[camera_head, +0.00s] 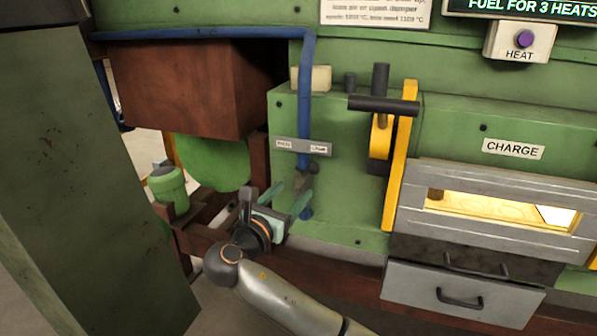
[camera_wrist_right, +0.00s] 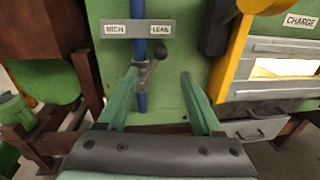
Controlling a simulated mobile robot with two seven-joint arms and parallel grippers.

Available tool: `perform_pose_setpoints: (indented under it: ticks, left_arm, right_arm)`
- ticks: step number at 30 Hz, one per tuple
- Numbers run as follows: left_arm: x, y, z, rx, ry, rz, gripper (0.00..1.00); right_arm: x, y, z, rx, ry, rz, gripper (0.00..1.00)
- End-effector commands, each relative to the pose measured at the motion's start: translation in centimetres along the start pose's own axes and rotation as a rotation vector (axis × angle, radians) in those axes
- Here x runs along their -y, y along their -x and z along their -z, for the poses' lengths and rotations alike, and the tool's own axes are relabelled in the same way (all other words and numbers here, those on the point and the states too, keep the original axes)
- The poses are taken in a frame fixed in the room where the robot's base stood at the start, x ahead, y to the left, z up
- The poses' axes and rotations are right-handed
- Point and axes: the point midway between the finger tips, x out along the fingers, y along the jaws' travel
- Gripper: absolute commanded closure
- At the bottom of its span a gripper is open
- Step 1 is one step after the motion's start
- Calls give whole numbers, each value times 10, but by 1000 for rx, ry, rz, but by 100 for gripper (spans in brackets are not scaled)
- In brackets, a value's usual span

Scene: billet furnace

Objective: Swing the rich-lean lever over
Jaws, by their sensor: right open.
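The rich-lean lever (camera_wrist_right: 152,65) is a small grey lever with a round knob. In the right wrist view it sits in front of a blue pipe (camera_wrist_right: 141,98), with its knob up and leaning right, under the LEAN side of the label plate (camera_wrist_right: 138,29). In the head view the lever's knob (camera_head: 313,169) shows just below the plate (camera_head: 301,146). My right gripper (camera_head: 291,194) is open, with its green fingers pointing at the panel. In the wrist view the lever appears between the fingers (camera_wrist_right: 160,75), nearer the left one; contact cannot be told. My left gripper is not in view.
A rusty brown box (camera_head: 190,85) and a green motor (camera_head: 168,188) are at left. A green post (camera_head: 75,180) stands in front.

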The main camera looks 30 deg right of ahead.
Motion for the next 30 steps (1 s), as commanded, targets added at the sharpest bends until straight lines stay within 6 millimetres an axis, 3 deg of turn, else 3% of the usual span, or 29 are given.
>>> perform_pose_setpoints:
  ticks: [18,30]
  left_arm:
    - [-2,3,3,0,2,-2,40]
    - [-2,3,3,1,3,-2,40]
  right_arm:
    - [0,-108,0,-2,-2,0,34]
    - [0,-121,1,-3,-3,-3,34]
